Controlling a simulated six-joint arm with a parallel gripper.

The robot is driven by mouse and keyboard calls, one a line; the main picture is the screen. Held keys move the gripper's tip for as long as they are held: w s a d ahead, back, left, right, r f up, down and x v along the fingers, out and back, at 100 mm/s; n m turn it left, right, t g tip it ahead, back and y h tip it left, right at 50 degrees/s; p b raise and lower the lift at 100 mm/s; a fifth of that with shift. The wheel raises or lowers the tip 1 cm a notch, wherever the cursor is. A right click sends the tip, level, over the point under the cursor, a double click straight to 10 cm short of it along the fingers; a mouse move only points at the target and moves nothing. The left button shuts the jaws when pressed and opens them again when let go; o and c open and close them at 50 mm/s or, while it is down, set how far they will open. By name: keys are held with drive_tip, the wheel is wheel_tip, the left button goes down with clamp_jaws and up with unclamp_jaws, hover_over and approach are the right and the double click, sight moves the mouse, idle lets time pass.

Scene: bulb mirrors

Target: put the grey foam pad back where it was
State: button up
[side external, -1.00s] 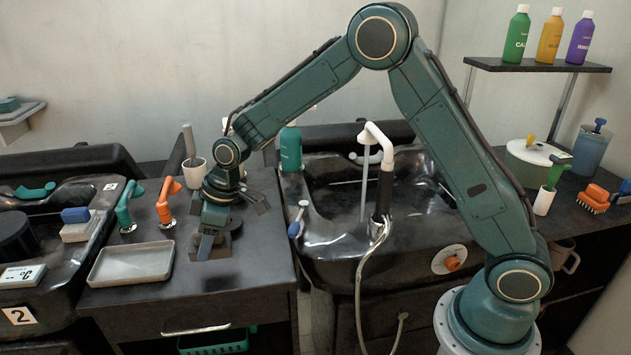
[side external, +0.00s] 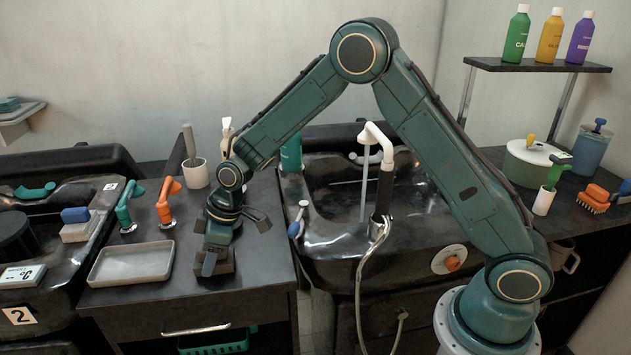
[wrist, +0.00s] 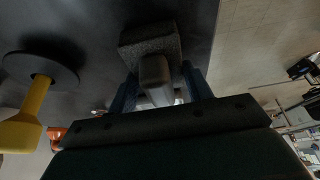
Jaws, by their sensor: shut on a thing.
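The grey foam pad (wrist: 150,45) is a dark grey block with a lighter grey grip on top. In the wrist view, my gripper (wrist: 158,90) has its blue fingers on either side of that grip, shut on it. In the side external view, my gripper (side external: 209,263) points down over the dark worktop, right of the grey tray. The pad (side external: 226,263) shows there beside and behind the fingers, partly hidden by them. It is at or just above the worktop; I cannot tell if it touches.
The grey tray (side external: 131,264) lies to the left. A white cup (side external: 195,173) stands further back. The sink (side external: 335,235) is to the right. A yellow-stemmed thing (wrist: 35,100) stands close by in the wrist view.

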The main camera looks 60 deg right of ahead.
drive_tip(key=o, duration=1.1)
drive_tip(key=shift+f, duration=0.1)
drive_tip(key=shift+c, duration=0.2)
drive_tip(key=v, duration=1.2)
drive_tip(key=shift+r, duration=0.2)
drive_tip(key=s+d+r+m+h, duration=0.1)
drive_tip(key=s+d+r+m, duration=0.15)
drive_tip(key=s+r, duration=0.45)
drive_tip(key=s+d+r+m, duration=0.1)
drive_tip(key=s+d+m, duration=0.1)
drive_tip(key=s, duration=0.6)
drive_tip(key=s+d+r+m+t+h, duration=0.1)
drive_tip(key=s+d+m, duration=0.1)
drive_tip(key=s, duration=0.6)
drive_tip(key=s+d+r+m+t+h, duration=0.1)
drive_tip(key=s+d, duration=0.3)
drive_tip(key=s, duration=0.4)
drive_tip(key=shift+r+m, duration=0.5)
drive_tip(key=shift+m, duration=0.25)
